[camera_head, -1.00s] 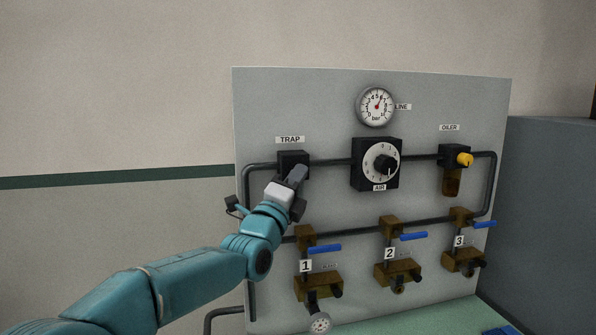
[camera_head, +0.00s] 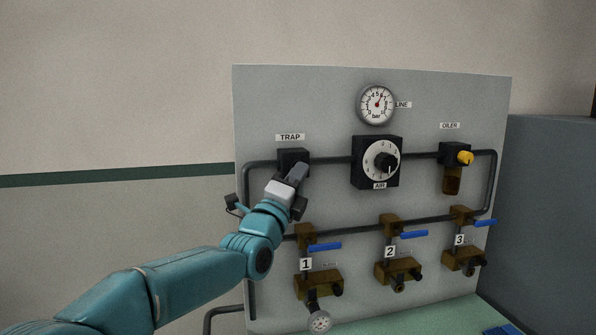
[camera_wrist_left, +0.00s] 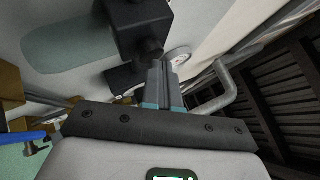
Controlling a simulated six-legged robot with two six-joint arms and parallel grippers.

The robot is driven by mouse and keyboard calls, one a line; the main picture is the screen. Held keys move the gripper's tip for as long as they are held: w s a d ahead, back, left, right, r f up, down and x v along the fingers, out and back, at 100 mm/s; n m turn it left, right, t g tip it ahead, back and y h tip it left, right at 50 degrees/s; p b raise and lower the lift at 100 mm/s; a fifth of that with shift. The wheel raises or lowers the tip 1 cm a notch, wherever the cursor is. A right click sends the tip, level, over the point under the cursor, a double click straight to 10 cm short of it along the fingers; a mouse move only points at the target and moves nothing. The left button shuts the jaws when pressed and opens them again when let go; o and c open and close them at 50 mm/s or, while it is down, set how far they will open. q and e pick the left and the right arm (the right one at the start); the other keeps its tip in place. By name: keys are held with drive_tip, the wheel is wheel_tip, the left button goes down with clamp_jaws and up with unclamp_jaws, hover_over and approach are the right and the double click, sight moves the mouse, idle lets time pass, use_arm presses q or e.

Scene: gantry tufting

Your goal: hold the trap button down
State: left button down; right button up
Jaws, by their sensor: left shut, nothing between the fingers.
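The trap unit is a black block (camera_head: 293,157) under the TRAP label (camera_head: 290,137) at the panel's upper left. My left gripper (camera_head: 298,171) is shut and empty, its fingertips at the front of the trap block. The button itself is hidden behind the fingers in the head view. In the left wrist view the shut fingers (camera_wrist_left: 163,85) reach up to a dark block (camera_wrist_left: 140,30), with a short black stub at their tips. I cannot tell whether the button is pressed in. My right gripper is not in view.
The wall area left of the panel is clear.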

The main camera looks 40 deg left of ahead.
use_arm(q)
drive_tip(key=shift+s+d+f+b, duration=0.1)
drive_tip(key=shift+s+d+b, duration=0.35)
drive_tip(key=shift+d, duration=0.1)
drive_tip(key=shift+s+d+b, duration=1.2)
drive_tip(key=shift+s+d, duration=0.4)
drive_tip(key=shift+d, duration=0.3)
